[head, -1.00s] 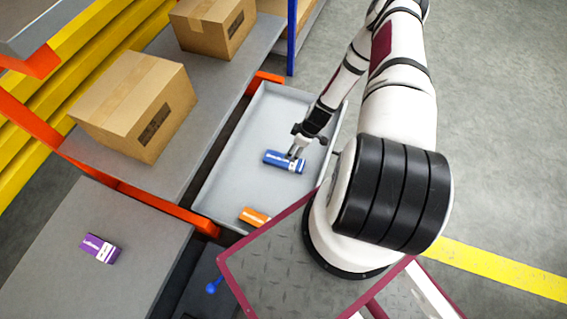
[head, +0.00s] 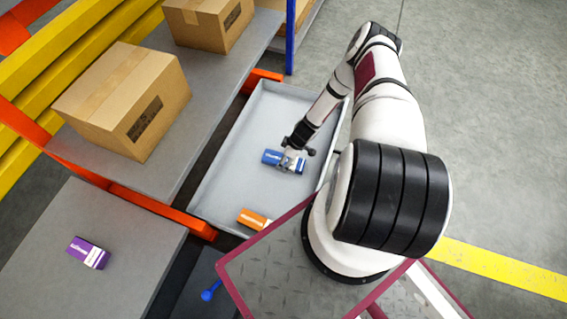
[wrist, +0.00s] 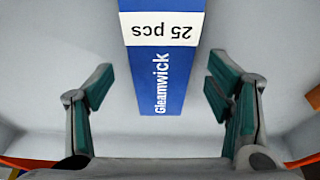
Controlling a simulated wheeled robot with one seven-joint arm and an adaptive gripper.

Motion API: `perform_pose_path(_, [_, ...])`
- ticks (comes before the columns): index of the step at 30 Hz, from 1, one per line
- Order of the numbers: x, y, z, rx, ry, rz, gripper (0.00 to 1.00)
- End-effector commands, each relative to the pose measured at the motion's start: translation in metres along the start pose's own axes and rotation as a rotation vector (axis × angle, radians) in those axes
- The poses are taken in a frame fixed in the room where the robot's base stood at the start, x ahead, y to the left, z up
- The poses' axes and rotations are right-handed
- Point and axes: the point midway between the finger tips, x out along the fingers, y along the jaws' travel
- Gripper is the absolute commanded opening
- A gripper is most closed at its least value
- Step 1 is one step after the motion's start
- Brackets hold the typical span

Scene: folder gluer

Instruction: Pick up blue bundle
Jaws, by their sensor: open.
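The blue bundle (head: 272,157) lies in the grey tray (head: 232,185), with my gripper (head: 293,163) over its right end in the head view. In the wrist view the blue bundle (wrist: 161,80) shows a white band marked "25 pcs" and the word "Gleamwick". It reaches down from the top edge between the two open fingers of my gripper (wrist: 160,98). There is a gap between the bundle and each finger. How high the fingers are above the tray floor I cannot tell.
An orange bundle (head: 254,219) lies at the tray's near end. A purple bundle (head: 88,252) lies on a grey surface at the lower left. Cardboard boxes (head: 125,100) stand on the shelf to the left.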

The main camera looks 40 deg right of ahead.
Motion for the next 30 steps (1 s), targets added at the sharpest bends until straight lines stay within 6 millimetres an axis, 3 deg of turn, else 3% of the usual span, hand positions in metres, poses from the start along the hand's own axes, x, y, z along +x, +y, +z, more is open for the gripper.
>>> perform_pose_path(3, [0.0138, -0.001, -0.0001, 0.0, 0.001, -0.001, 0.73])
perform_pose_path(11, [0.0152, -0.001, -0.0006, 0.0, 0.001, -0.001, 0.73])
perform_pose_path(12, [0.0152, -0.001, -0.0006, 0.0, 0.001, -0.001, 0.71])
perform_pose_path(19, [0.0151, -0.0011, -0.0004, 0.0, 0.0, -0.001, 0.19])
perform_pose_path(30, [0.0082, -0.0006, -0.0027, -0.002, 0.001, -0.001, 0.17])
